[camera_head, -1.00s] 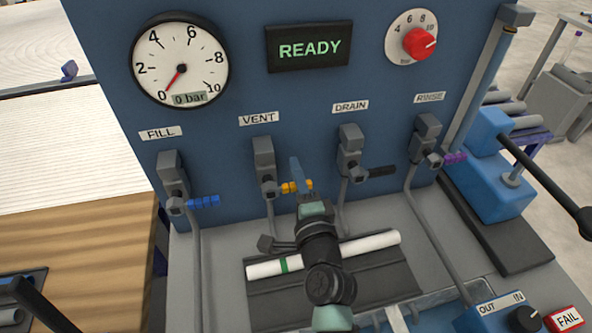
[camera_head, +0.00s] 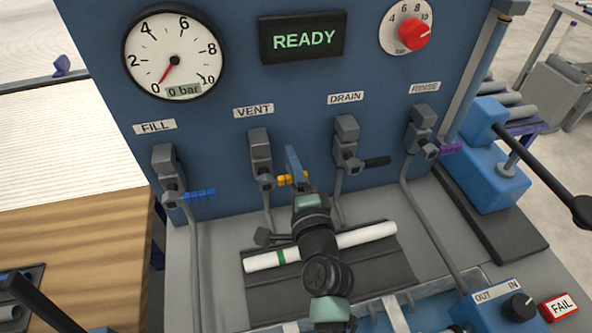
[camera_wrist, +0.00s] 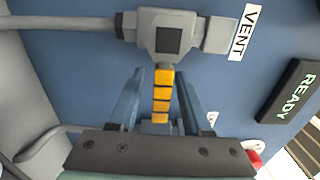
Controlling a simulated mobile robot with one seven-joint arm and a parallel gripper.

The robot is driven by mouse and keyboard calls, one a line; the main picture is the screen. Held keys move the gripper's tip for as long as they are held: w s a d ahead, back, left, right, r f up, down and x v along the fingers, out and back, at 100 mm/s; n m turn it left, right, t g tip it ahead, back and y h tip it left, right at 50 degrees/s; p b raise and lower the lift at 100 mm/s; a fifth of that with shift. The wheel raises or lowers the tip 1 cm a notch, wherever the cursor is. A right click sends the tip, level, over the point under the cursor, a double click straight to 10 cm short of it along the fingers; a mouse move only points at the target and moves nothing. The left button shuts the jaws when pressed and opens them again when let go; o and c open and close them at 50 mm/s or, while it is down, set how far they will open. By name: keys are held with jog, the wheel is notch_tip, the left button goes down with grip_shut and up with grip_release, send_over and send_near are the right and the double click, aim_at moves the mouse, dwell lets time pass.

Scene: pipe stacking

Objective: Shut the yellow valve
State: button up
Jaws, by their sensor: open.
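The yellow valve handle (camera_head: 286,180) is on the VENT valve (camera_head: 261,158) of the blue panel. In the head view it sticks out sideways to the right, partly hidden by my gripper (camera_head: 296,163). In the wrist view the yellow handle (camera_wrist: 162,95) runs from the grey valve body (camera_wrist: 168,38) down between the two blue fingers of my gripper (camera_wrist: 160,98). The fingers are apart, one on each side of the handle, with visible gaps. The gripper is open and holds nothing.
Blue (camera_head: 199,195), black (camera_head: 376,162) and purple (camera_head: 450,148) handles mark the FILL, DRAIN and RINSE valves. A white pipe with a green band (camera_head: 345,242) lies below my arm. The gauge (camera_head: 175,55) reads 0 bar; the display (camera_head: 303,38) reads READY.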

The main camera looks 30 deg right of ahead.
jog(key=b+v, duration=0.1)
jog(key=v, duration=1.2)
jog(key=w+a+r+n+t+y+p, duration=0.1)
jog(key=w+a+r+n+t, duration=0.2)
jog(key=r, duration=0.5)
jog(key=w+a+r+n+y+p, duration=0.1)
jog(key=w+a+r+n+y, duration=0.2)
jog(key=r, duration=0.6)
jog(key=w+a+r+n+t+p, duration=0.1)
jog(key=w+a+r+n+t, duration=0.1)
jog(key=a+r+n, duration=0.45)
jog(key=s+a+r+n+t+p, duration=0.1)
jog(key=s+a+r+n+t, duration=0.1)
jog(key=r, duration=1.3)
jog(key=s+a+r+n+t+y+p, duration=0.1)
jog(key=s+r+n, duration=0.5)
jog(key=r, duration=0.8)
jog(key=a+n+t+p, duration=0.1)
jog(key=a+t, duration=0.1)
jog(key=a, duration=0.1)
jog(key=shift+s+r, duration=0.35)
jog(key=shift+a, duration=0.1)
